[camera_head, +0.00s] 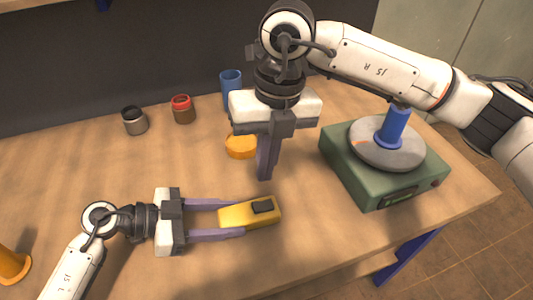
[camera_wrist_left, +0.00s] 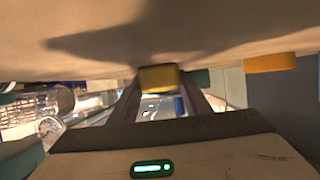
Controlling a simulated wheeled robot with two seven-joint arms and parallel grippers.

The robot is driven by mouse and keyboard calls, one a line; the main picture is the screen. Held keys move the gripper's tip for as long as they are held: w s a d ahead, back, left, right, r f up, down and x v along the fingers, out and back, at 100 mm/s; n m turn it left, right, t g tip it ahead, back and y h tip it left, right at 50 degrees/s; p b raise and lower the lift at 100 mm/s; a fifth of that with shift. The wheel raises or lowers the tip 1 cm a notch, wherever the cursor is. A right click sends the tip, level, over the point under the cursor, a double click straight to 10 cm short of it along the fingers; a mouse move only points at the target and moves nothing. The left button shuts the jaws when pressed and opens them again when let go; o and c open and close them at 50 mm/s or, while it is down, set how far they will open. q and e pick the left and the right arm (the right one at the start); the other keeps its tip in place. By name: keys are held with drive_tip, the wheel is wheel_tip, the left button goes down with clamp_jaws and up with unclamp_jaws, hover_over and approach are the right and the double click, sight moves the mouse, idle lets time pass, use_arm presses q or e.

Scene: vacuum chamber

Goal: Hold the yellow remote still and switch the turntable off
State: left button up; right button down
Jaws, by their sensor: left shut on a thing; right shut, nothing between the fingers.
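The yellow remote (camera_head: 236,216) lies on the wooden table with a dark button or pad (camera_head: 263,206) on its top right part. My left gripper (camera_head: 242,217) is shut on the remote, one finger along each long side. The remote's end also shows between the fingers in the left wrist view (camera_wrist_left: 158,79). My right gripper (camera_head: 265,176) points down, shut and empty, above the table behind the remote and apart from it. The turntable (camera_head: 360,181) is a green box with a grey round plate (camera_head: 372,152); a blue cylinder (camera_head: 393,124) stands on the plate.
An orange round piece (camera_head: 238,148) lies just left of my right gripper. A blue cup (camera_head: 230,82), a red-topped jar (camera_head: 182,109) and a dark jar (camera_head: 134,121) stand towards the back. An orange cone-like thing (camera_head: 10,266) is at the left edge. The table's front middle is clear.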

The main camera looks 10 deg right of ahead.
sight(260, 206)
drive_tip(key=f, duration=0.6)
drive_tip(key=a+f, duration=0.1)
drive_tip(key=f, duration=0.2)
drive_tip(key=shift+s+a+f, duration=0.1)
drive_tip(key=shift+a+f, duration=0.05)
drive_tip(key=shift+f, duration=0.05)
drive_tip(key=shift+d+f, duration=0.15)
drive_tip(key=shift+d, duration=0.05)
